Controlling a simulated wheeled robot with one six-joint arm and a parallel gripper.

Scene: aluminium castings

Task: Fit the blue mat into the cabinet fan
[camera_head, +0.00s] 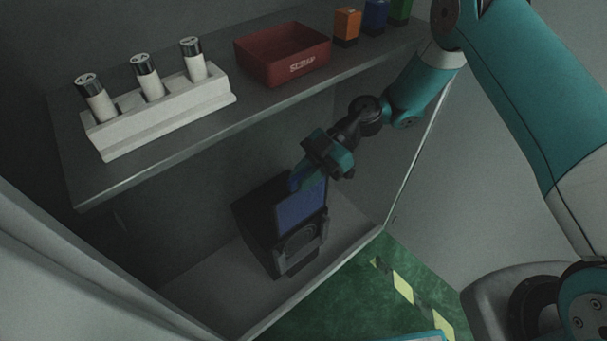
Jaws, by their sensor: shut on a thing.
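The cabinet fan (274,247) is a dark box on the cabinet's lower floor, with a round grille on the lower part of its front. The blue mat (300,209) is a flat blue panel upright at the upper front of the fan. My gripper (302,181) comes in from the upper right and is shut on the mat's top edge. The fingers hide part of the mat's upper edge. I cannot tell how deep the mat sits in the fan.
Above is a shelf (150,172) with a white holder (160,122) of three cylinders, a red scrap bin (283,53), and orange (346,27), blue and green items. The shelf edge is close over my gripper. Lower floor left of the fan (205,285) is clear.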

